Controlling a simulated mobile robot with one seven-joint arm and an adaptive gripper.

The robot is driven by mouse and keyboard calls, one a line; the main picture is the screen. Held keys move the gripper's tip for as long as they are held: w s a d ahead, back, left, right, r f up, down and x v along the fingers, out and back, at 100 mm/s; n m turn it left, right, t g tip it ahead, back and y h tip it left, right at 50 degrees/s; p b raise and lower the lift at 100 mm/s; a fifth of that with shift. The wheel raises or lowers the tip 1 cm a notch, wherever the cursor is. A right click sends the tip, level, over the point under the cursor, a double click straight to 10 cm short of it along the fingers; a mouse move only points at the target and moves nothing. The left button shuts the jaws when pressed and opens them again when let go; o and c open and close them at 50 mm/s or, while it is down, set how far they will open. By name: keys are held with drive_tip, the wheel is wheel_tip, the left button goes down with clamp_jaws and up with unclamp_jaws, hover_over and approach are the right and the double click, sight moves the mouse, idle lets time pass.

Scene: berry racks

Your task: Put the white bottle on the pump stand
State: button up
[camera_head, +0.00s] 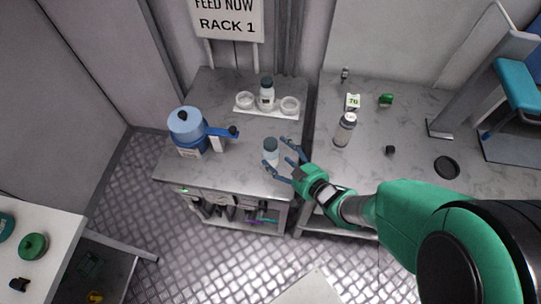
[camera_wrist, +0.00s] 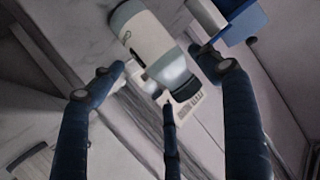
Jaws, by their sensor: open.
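A small white bottle (camera_head: 270,151) with a grey-blue top stands near the right front of the left bench. My gripper (camera_head: 277,153) is open, its fingers spread close beside that bottle. In the wrist view a white bottle (camera_wrist: 147,38) lies between the spread fingers of my gripper (camera_wrist: 157,62); I cannot tell whether they touch it. Another white bottle (camera_head: 267,92) with a dark cap stands on a white stand (camera_head: 252,110) at the back of the bench, between two round white cups. I cannot tell for sure which fixture is the pump stand.
A blue lidded device (camera_head: 187,130) with a side arm stands at the bench's left. The RACK 1 sign (camera_head: 228,22) hangs behind.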

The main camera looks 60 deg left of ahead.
sight(278, 158)
drive_tip(key=shift+f, duration=0.1)
drive_tip(key=shift+f, duration=0.65)
wheel_tip(278, 158, down, 2)
drive_tip(key=shift+f+b, duration=0.1)
drive_tip(key=shift+b, duration=0.45)
drive_tip(key=shift+b+x, duration=0.35)
drive_tip(key=shift+x, duration=0.65)
drive_tip(key=shift+a+f, duration=0.1)
drive_tip(key=shift+a, duration=0.35)
drive_tip(key=c, duration=1.4)
